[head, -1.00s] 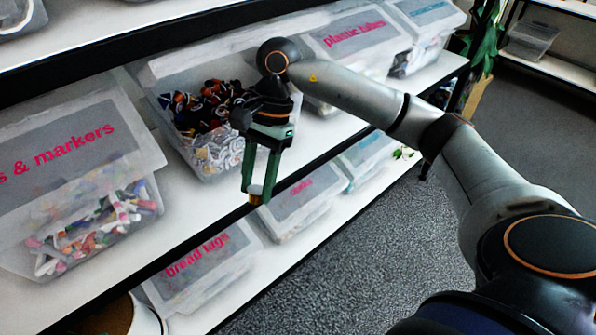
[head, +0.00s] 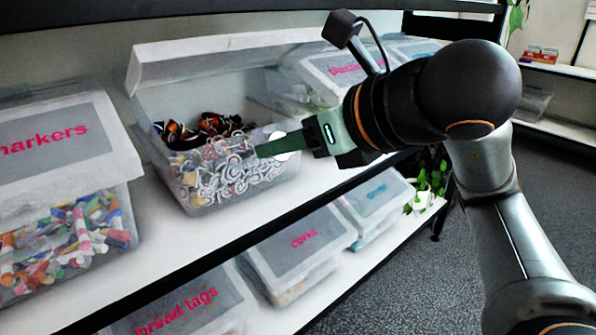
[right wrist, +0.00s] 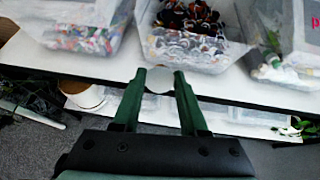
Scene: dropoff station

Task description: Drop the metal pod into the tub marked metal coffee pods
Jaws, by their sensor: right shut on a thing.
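The metal pod (head: 281,143), a small pale round disc, is between the fingertips of my right gripper (head: 268,149). In the right wrist view the pod (right wrist: 159,77) shows face-on between the two green fingers. The open clear tub (head: 240,197) holds dark and brown pods at the back and whitish pieces at the front. Its lid (head: 205,58) stands raised behind it, and no label on it is readable. My right gripper comes in from the right and, in the head view, overlaps the tub's front right. In the right wrist view the pod is just short of the tub's front wall (right wrist: 190,59).
A markers tub (head: 62,240) is to the left on the same shelf, and a closed plastic-labelled tub (head: 340,72) to the right. Closed bread tags (head: 180,305) and corks (head: 300,240) tubs sit on the shelf below. A green plant (head: 428,185) is at the lower shelf's end.

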